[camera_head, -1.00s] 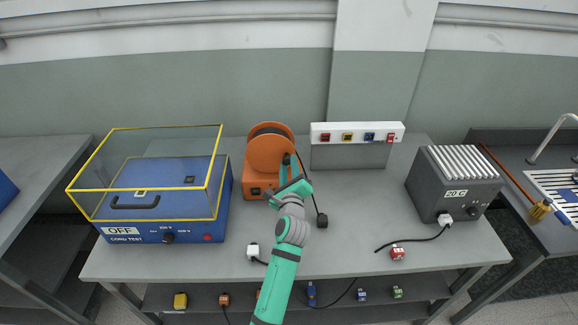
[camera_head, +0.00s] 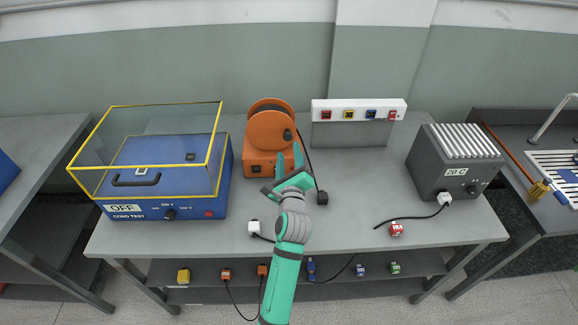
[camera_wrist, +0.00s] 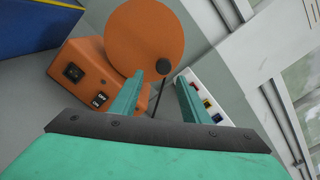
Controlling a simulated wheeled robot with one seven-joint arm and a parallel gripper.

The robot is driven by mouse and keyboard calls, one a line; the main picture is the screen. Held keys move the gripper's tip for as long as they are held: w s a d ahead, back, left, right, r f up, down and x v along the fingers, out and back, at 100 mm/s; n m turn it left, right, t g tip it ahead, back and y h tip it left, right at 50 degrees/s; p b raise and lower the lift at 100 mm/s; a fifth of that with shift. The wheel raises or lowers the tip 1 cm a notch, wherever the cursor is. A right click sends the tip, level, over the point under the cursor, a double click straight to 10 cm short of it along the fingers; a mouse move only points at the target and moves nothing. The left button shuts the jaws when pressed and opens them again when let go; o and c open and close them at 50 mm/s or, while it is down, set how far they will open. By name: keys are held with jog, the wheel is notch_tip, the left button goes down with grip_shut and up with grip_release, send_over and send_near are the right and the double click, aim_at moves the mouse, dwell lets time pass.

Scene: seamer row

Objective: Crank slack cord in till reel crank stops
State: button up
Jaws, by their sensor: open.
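The orange cord reel (camera_head: 268,132) stands on the bench, its round drum face upright above a boxy base with a black switch. Its dark crank knob (camera_head: 287,134) sits at the right side of the drum face. In the wrist view the reel (camera_wrist: 148,35) fills the upper middle, and the knob (camera_wrist: 163,67) shows just beyond and between my fingertips. A black cord runs from the reel down to a black plug (camera_head: 322,198) on the bench. My gripper (camera_head: 289,157) is open and empty, in front of and just below the knob, apart from it.
A blue cord tester (camera_head: 165,212) with a yellow-edged clear cover stands left of the reel. A white socket strip (camera_head: 358,104) is behind to the right. A grey heater box (camera_head: 455,165) stands further right. A white plug (camera_head: 254,228) lies near the front.

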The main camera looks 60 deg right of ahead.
jog(key=shift+v, duration=2.45)
